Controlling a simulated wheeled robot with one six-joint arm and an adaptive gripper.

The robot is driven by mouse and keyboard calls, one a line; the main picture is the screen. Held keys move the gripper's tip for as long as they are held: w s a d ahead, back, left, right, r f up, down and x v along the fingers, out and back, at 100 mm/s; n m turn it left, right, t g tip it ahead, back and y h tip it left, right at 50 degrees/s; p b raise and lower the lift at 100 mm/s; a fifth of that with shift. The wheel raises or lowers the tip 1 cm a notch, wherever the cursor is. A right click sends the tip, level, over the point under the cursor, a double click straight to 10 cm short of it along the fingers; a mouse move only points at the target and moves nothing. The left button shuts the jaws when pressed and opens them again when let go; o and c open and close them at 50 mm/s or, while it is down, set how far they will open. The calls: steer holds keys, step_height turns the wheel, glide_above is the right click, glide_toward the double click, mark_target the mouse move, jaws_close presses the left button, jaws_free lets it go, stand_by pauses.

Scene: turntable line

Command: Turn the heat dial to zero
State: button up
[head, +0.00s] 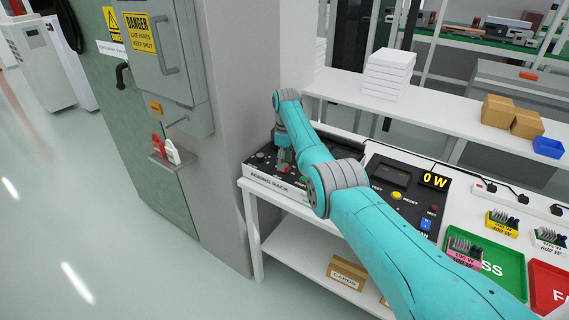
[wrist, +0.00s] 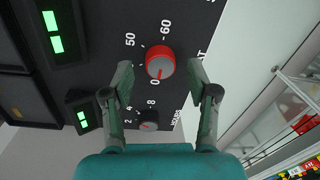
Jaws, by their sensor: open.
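The heat dial (wrist: 160,62) is a round knob with a red rim and a grey face in the wrist view. Marks 0, 50 and 60 stand around it, and a label ending in "AT" is partly in view. A thin red line on its face seems to point toward the 0. My gripper (wrist: 160,78) is open, with one finger on each side of the dial and gaps between. I cannot tell its height above the panel. In the head view my gripper (head: 284,160) is over the black rack panel (head: 262,158), partly hiding its knobs.
A smaller black dial (wrist: 149,120) marked in hours is close below the heat dial. Green displays (wrist: 53,32) are at left. A grey cabinet (head: 165,60) stands left of the rack.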

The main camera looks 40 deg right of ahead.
step_height(320, 180, up, 11)
steer(key=shift+w+d, duration=0.15)
steer(key=shift+d, duration=0.15)
steer(key=shift+f, duration=0.1)
stand_by(0.4)
